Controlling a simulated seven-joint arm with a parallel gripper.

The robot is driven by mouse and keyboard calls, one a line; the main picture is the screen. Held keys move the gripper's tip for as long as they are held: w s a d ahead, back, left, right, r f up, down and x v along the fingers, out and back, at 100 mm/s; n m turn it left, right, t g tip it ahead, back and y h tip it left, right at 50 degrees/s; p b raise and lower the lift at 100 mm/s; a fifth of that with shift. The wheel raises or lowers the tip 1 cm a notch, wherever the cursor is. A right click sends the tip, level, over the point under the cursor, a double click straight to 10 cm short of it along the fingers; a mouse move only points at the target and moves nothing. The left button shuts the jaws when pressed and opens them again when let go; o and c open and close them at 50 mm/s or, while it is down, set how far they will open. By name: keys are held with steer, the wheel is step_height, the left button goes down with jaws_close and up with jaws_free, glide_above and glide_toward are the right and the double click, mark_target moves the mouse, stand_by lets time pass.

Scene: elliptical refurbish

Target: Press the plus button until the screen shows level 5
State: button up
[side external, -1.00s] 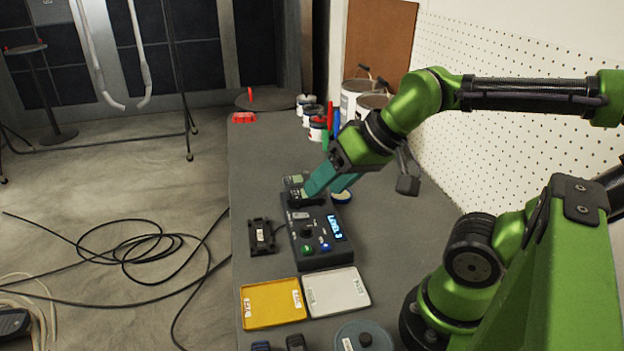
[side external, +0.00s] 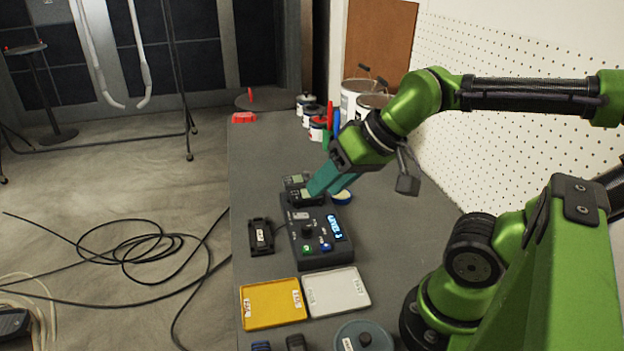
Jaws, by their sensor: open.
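The black control box (side external: 315,257) lies on the dark table. Its lit blue screen (side external: 335,228) seems to read "LEVEL" with a digit that I cannot make out for sure. A green button (side external: 307,249) and a blue button (side external: 326,247) sit near its front edge, and a dark knob (side external: 307,231) is above them. I cannot tell which button carries the plus sign. My gripper (side external: 312,193), with teal fingers, is over the far end of the box beside small dark devices. It holds nothing that I can see; the gap between the fingers is hard to see.
A yellow tray (side external: 273,318) and a white tray (side external: 343,308) lie in front of the box. A small black device (side external: 261,237) is to its left. Paint cans (side external: 357,92) and a tape roll (side external: 342,197) are behind. A pegboard wall (side external: 480,130) bounds the right.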

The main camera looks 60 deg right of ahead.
jaws_close()
stand_by(1.4)
